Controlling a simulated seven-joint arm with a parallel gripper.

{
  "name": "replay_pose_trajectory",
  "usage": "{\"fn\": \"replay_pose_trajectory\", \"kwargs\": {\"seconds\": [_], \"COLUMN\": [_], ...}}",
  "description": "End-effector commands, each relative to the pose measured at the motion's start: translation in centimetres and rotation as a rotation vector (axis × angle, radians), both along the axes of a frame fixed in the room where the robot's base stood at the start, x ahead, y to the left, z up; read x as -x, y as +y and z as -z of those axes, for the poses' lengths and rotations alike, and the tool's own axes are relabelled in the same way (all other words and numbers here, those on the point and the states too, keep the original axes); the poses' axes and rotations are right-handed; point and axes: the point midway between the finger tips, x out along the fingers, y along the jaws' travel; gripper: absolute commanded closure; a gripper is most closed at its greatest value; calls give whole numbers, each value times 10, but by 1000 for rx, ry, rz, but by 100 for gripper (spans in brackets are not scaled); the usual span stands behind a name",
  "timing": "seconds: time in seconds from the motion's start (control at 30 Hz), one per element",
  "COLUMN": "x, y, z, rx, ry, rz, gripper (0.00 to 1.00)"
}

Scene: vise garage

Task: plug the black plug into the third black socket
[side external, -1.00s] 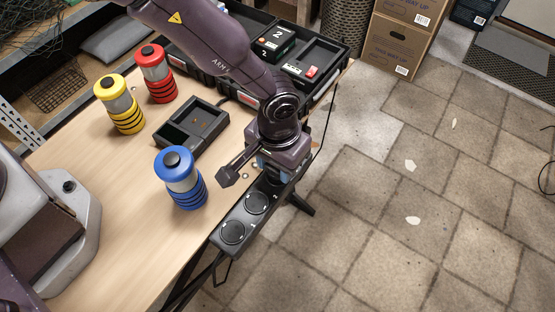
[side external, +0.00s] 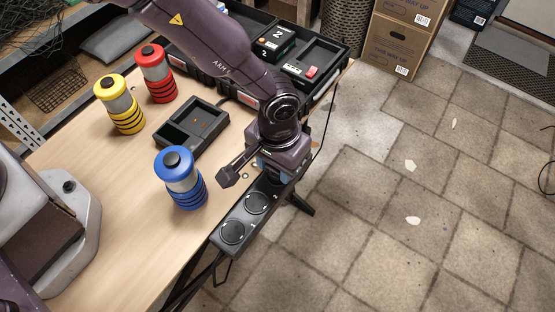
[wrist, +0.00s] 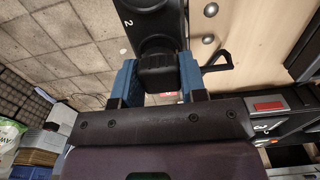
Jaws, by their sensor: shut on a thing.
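My gripper (wrist: 157,80) is shut on the black plug (wrist: 156,72), with a blue finger on each side of it in the wrist view. In the side view my gripper (side external: 272,172) is over the far end of the black socket strip (side external: 244,218), at the table edge, and hides the plug. Two round sockets show uncovered at the strip's near end. In the wrist view the plug is over a socket of the strip (wrist: 155,18), near a mark "2". I cannot tell how far the plug is seated.
A blue canister (side external: 181,180) stands close left of the strip. Yellow (side external: 119,104) and red (side external: 157,74) canisters and a black charger dock (side external: 192,126) are further back. A black case (side external: 315,62) is behind my arm. Tiled floor lies open to the right.

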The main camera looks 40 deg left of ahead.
Motion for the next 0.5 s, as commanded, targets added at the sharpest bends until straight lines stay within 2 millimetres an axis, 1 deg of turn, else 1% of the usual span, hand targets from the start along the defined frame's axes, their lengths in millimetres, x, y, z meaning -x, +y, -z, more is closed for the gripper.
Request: {"fn": "replay_pose_trajectory", "kwargs": {"seconds": [0.5], "x": [0], "y": [0], "z": [11], "rx": [0], "ry": [0], "rz": [0], "gripper": [82]}}
